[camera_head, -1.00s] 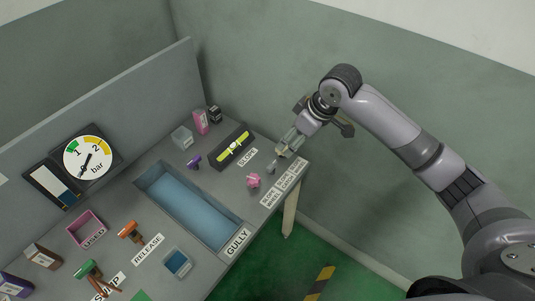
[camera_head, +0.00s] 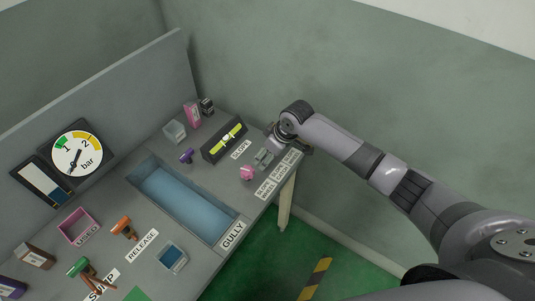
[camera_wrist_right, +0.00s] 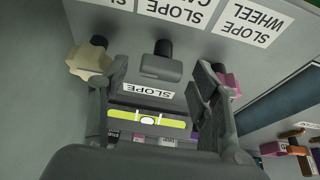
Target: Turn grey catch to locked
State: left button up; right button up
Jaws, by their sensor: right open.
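The grey catch (camera_wrist_right: 160,62) is a small grey bar on a dark stem at the edge of the bench, in the upper middle of the right wrist view. My right gripper (camera_wrist_right: 160,82) is open, its two fingers on either side of the catch's line in that view; I see no contact. In the head view my right gripper (camera_head: 262,158) is low over the bench's right end, beside the pink wheel (camera_head: 247,173), and hides the catch. I cannot tell how the catch is set. My left gripper is not in view.
A beige knob (camera_wrist_right: 91,58) stands close to one finger and the pink wheel (camera_wrist_right: 229,82) close to the other. A yellow level gauge (camera_head: 223,143), a purple valve handle (camera_head: 186,156) and the blue gully (camera_head: 185,200) lie left of the gripper.

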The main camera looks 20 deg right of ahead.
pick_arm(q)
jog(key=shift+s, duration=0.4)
pick_arm(e)
jog(key=shift+c, duration=0.6)
jog(key=c, duration=1)
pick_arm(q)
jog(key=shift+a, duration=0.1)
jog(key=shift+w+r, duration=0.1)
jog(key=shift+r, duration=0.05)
